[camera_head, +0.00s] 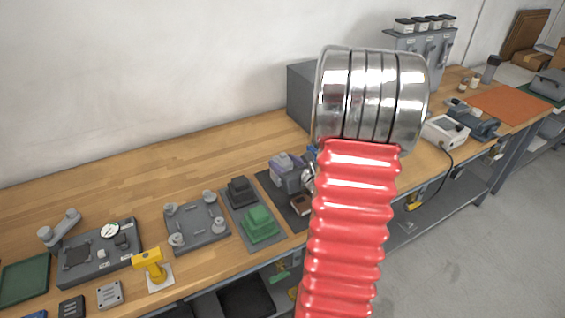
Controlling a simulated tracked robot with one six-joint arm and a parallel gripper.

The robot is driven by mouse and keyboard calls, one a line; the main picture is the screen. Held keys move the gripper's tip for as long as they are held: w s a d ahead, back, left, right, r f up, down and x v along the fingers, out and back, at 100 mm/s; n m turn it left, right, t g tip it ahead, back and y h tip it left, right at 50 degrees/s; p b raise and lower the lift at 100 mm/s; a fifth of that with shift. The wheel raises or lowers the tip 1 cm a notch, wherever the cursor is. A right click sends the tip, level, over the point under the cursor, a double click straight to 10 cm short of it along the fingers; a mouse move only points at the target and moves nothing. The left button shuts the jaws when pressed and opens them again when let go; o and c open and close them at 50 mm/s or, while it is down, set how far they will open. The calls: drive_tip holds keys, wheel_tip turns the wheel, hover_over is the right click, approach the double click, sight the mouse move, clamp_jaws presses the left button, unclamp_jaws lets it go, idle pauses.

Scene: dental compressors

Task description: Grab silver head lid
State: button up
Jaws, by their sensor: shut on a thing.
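My red ribbed arm with its polished metal joint fills the middle of the view and hides part of the bench behind it. My gripper's fingers cannot be made out; they may be behind the arm. A grey and lilac compressor unit (285,171) stands on a dark mat just left of the arm. A small shiny silver part (308,180) shows at the arm's left edge beside this unit, mostly hidden. I cannot tell whether it is the silver head lid. A small blue part (311,152) shows just above it.
The wooden bench (130,165) is bare along its back left. A green block (260,224), a grey fixture plate (196,222) and a yellow tool (150,265) are left of the arm. A grey box (302,95) stands behind it. A white device (444,131) is to the right.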

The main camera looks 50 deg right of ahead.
sight(284, 163)
drive_tip(key=shift+c, duration=0.9)
drive_tip(key=shift+r, duration=0.1)
wheel_tip(284, 163, up, 10)
drive_tip(key=shift+w, duration=0.1)
idle(0.4)
